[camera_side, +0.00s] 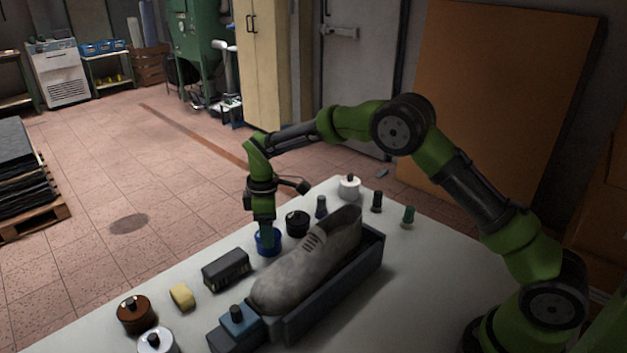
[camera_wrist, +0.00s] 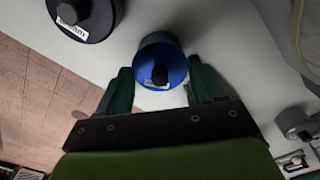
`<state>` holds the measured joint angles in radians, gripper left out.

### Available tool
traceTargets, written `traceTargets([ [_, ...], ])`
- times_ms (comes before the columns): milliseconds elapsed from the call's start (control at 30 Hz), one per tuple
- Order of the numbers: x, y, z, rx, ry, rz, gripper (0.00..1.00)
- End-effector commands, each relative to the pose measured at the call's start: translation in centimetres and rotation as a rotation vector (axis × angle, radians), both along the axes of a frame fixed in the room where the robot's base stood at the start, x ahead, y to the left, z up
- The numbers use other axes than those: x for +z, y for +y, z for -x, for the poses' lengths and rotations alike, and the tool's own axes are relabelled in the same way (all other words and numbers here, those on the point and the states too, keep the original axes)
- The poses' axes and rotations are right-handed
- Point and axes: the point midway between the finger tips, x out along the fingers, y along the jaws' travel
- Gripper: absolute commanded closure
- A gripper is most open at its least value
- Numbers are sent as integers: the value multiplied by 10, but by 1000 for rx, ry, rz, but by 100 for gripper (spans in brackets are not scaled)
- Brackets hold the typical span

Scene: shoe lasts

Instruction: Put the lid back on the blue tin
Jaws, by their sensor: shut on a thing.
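The blue tin (camera_side: 268,243) stands on the white table, directly under my gripper (camera_side: 266,236) in the side view. In the wrist view a round blue lid (camera_wrist: 150,62) with a black knob (camera_wrist: 160,76) sits between the fingertips of my gripper (camera_wrist: 162,84). The green fingers flank it left and right, and the jaws are shut on it. The lid is at the tin, but I cannot tell whether it rests on the rim or is held just above. The fingers hide part of the tin in the side view.
A black tin (camera_side: 297,223) stands close behind the blue tin. A grey shoe-shaped last (camera_side: 305,265) in a dark tray (camera_side: 335,297) lies to the right. A dark brush (camera_side: 226,269) and yellow block (camera_side: 182,296) lie in front. Small bottles and a white tin (camera_side: 349,187) stand farther back.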

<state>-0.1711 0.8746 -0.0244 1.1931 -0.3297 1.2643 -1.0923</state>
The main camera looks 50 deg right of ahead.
Motion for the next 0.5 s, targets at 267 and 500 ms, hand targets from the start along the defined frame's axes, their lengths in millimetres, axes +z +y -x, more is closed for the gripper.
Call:
traceTargets([
  [267, 0, 0, 0, 0, 0, 0, 62],
  [500, 0, 0, 0, 0, 0, 0, 26],
])
